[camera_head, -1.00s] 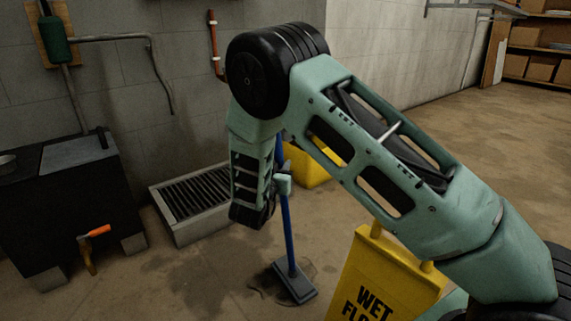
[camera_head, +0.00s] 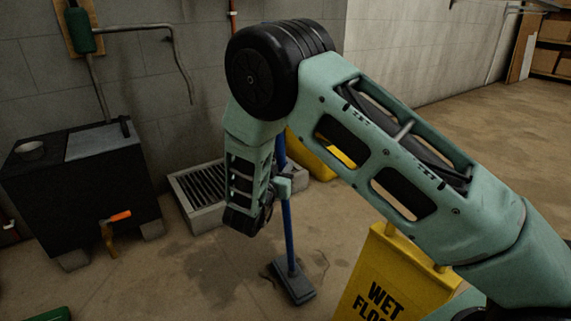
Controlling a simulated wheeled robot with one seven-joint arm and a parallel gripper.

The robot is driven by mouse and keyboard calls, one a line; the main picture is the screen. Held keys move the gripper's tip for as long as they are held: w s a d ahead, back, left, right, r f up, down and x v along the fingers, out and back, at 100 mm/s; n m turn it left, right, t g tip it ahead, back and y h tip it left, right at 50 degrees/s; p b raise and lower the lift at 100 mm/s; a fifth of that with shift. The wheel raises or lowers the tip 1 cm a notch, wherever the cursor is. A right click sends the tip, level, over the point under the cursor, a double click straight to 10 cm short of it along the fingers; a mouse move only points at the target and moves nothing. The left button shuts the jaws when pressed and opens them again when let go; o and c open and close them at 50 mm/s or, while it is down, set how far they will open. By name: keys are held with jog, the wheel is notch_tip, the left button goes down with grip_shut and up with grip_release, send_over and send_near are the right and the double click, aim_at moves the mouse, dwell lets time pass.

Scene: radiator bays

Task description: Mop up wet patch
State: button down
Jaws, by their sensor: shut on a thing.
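A mop with a blue handle (camera_head: 288,232) and a flat grey-blue head (camera_head: 292,283) stands nearly upright, its head down on the floor. My gripper (camera_head: 275,190) is shut on the upper part of the handle; the fingers are partly hidden by my arm. A dark wet patch (camera_head: 265,275) shows on the concrete floor around and left of the mop head. A broader, fainter dark stain (camera_head: 195,265) spreads further left.
A yellow wet-floor sign (camera_head: 385,285) stands right of the mop. Behind are a grated drain basin (camera_head: 205,215) and a yellow container (camera_head: 320,158), partly hidden. A black tank (camera_head: 80,185) with an orange-handled tap (camera_head: 115,218) stands left. Open floor lies at right.

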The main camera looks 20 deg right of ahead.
jog(key=shift+s+a+p, duration=0.85)
jog(key=shift+s+a, duration=0.75)
jog(key=shift+a, duration=2.4)
jog(key=w+d, duration=0.4)
jog(key=d, duration=0.8)
jog(key=w+d, duration=0.4)
jog(key=d, duration=0.8)
jog(key=w+d, duration=0.4)
jog(key=d, duration=0.8)
jog(key=shift+w+d, duration=0.2)
jog(key=shift+f, duration=0.1)
